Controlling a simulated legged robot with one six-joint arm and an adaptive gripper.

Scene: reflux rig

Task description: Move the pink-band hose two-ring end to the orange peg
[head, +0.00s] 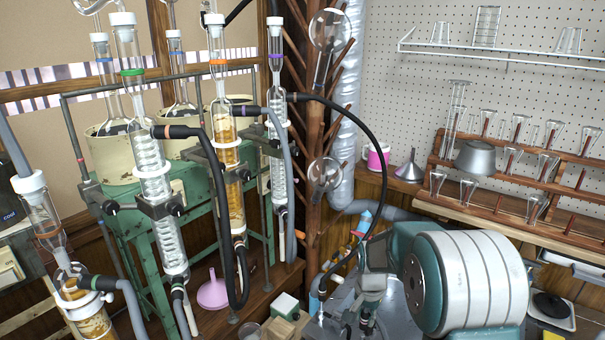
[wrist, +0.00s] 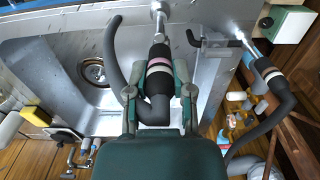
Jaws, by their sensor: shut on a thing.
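In the wrist view my gripper (wrist: 159,93) is shut around a dark hose end (wrist: 160,82) with a pink band and a pale band. The end points up the picture, in line with a metal spout (wrist: 158,12); whether it is seated on the spout I cannot tell. Below the bands the hose bends and passes partly behind my fingers. In the head view my gripper is low at the right of the rig, its fingertips hard to make out. An orange collar (head: 217,62) shows on the middle glass column. I cannot single out the orange peg.
A metal sink (wrist: 60,60) lies under my gripper. Another banded hose (wrist: 270,75) is at the right in the wrist view. Glass columns with hoses stand on a green frame (head: 120,225) at the left. A glassware rack (head: 500,205) is at the right.

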